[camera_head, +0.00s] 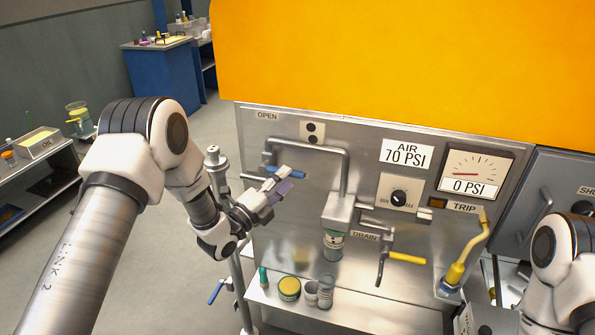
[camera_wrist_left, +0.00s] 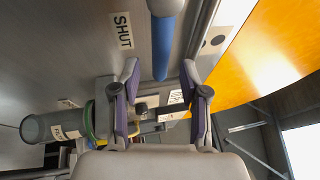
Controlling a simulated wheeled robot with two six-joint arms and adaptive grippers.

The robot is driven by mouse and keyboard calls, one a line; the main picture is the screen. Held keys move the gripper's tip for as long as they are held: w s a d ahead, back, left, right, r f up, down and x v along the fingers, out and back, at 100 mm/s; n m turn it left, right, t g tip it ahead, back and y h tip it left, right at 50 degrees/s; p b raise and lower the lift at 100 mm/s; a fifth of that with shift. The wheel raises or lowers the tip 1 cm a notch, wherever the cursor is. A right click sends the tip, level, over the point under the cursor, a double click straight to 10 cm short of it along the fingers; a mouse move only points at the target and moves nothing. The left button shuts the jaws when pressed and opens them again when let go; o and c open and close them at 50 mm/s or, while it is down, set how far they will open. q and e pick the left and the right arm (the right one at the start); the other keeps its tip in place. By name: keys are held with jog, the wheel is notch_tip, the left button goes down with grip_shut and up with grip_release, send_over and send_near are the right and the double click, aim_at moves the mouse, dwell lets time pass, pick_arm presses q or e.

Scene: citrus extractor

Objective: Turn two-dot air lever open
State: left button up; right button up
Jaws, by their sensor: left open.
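The two-dot air lever (camera_head: 297,173) has a blue handle and sits below a plate with two black dots (camera_head: 312,131). Its blue handle (camera_wrist_left: 164,48) also shows in the left wrist view, beside a SHUT label (camera_wrist_left: 121,30). My left gripper (camera_head: 279,180) is open at the lever, its purple-padded fingers partly covering it in the head view. In the left wrist view, the handle's end lies between the open fingers (camera_wrist_left: 160,80); I cannot tell whether they touch it. An OPEN label (camera_head: 267,115) is at the panel's upper left. My right gripper is not in view.
The air gauge (camera_head: 468,175) reads 0 PSI. A drain valve with a yellow handle (camera_head: 407,258) is to the right. Several small jars, including a yellow-lidded one (camera_head: 289,288), stand on the shelf below. Another blue-handled lever (camera_head: 215,292) is at lower left.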

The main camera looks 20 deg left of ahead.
aim_at(292, 174)
pick_arm(q)
jog(key=x, duration=0.3)
jog(key=shift+w+d, duration=0.1)
jog(key=shift+d, duration=0.15)
jog(key=shift+a, duration=0.15)
grip_shut()
